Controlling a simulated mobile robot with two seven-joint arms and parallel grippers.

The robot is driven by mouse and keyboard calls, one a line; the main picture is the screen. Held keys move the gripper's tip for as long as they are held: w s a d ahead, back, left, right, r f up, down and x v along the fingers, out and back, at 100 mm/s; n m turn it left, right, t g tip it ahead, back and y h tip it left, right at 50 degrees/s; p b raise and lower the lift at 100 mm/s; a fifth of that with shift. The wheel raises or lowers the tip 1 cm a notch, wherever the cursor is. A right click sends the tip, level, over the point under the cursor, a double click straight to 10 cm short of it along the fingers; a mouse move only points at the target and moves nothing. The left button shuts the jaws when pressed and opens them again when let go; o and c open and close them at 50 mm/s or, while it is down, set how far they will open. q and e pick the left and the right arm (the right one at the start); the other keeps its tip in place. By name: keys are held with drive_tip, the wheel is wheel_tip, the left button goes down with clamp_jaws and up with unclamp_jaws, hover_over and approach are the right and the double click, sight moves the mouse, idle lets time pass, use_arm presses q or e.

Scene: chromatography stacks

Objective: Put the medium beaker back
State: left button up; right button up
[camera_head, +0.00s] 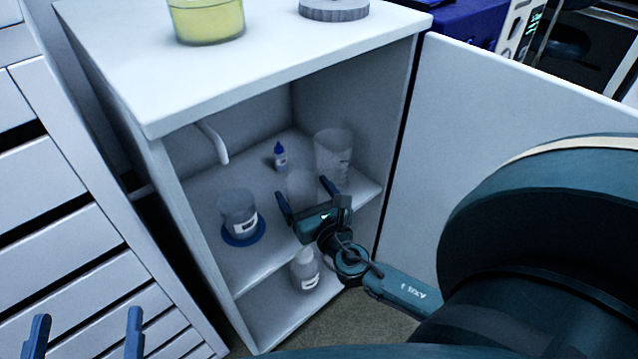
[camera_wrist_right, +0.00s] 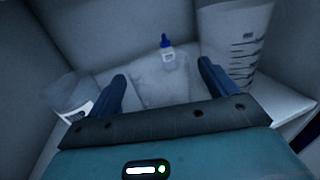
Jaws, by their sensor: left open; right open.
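A clear beaker (camera_head: 301,185), apparently the medium one, stands upright on the upper shelf inside the open cabinet. My right gripper (camera_head: 306,196) is open with its fingers on either side of it. In the right wrist view the beaker (camera_wrist_right: 160,88) shows between the fingers (camera_wrist_right: 163,77), with gaps at its sides; contact is not visible. Its lower part is hidden by the gripper body. My left gripper (camera_head: 87,333) is open and empty at the bottom left, in front of the drawers.
A larger graduated beaker (camera_head: 333,153) stands close right of the gripper, a labelled beaker (camera_head: 238,208) on a blue disc (camera_head: 243,239) to the left. A blue-capped bottle (camera_head: 280,156) is behind. Another bottle (camera_head: 305,268) stands below. The cabinet door (camera_head: 500,120) is open at right.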

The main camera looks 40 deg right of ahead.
drive_tip(key=s+a, duration=0.1)
drive_tip(key=s, duration=0.7)
drive_tip(key=shift+s+a, duration=0.2)
drive_tip(key=shift+a, duration=0.1)
